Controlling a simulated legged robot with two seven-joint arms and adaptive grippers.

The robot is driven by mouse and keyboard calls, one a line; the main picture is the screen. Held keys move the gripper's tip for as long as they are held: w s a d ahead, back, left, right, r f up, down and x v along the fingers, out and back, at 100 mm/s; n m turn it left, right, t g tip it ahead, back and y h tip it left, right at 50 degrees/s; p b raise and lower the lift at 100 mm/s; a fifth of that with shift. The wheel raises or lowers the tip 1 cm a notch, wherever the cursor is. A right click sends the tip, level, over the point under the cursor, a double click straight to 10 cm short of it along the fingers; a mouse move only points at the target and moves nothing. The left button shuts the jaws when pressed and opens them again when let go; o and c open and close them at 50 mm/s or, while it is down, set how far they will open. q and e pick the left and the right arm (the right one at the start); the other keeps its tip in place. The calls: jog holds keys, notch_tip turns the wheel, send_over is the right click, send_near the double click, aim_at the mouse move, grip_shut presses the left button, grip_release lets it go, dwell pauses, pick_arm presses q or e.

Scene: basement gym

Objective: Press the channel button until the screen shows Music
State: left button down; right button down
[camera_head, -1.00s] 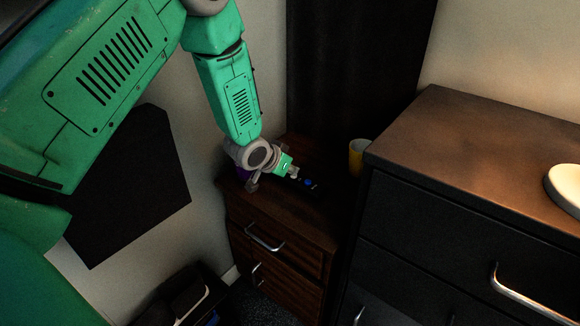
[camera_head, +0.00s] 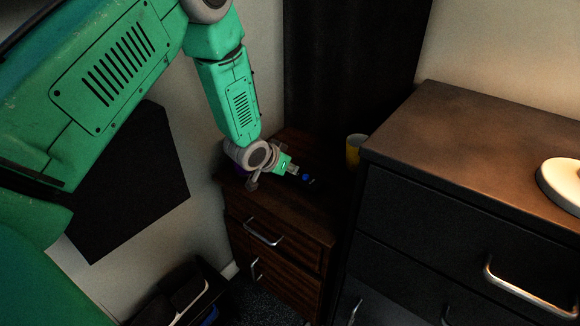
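A small dark remote-like object (camera_head: 310,181) with a blue spot lies on top of the brown wooden nightstand (camera_head: 318,215). My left gripper (camera_head: 298,172) comes down from the left and is at the near left end of that object. Its fingertips are small and dark here, so I cannot tell whether they are open or shut, or whether they touch it. No screen and no channel label can be made out in this view. My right gripper is out of view.
A yellow mug (camera_head: 354,150) stands behind, at the nightstand's right. A tall dark dresser (camera_head: 440,140) with a white round object (camera_head: 562,180) rises at the right. A black panel (camera_head: 130,185) is on the left wall. Dark items (camera_head: 180,292) lie low at the left.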

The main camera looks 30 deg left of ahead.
aim_at(288, 174)
pick_arm(q)
jog(key=r+p, duration=0.3)
jog(key=s+r+p, duration=0.1)
jog(key=r, duration=0.1)
jog(key=p+v, duration=0.2)
jog(key=v, duration=0.6)
jog(key=shift+r+p, duration=0.25)
jog(key=shift+p, duration=0.05)
jog(key=shift+a+f, duration=0.1)
jog(key=shift+a, duration=0.05)
jog(key=s+d+f+g+p, duration=0.1)
jog(key=s+d+f+g, duration=0.2)
jog(key=s, duration=0.8)
jog(key=s+d+f+g+p, duration=0.1)
jog(key=s+d+f+g, duration=0.1)
jog(key=s+f, duration=0.4)
jog(key=s+d+f+g+p, duration=0.2)
jog(key=s+d+f+g, duration=0.1)
jog(key=s, duration=1.2)
jog(key=shift+s+d+f+g+y, duration=0.3)
jog(key=shift+s+d+f, duration=0.1)
jog(key=shift+d+f, duration=0.4)
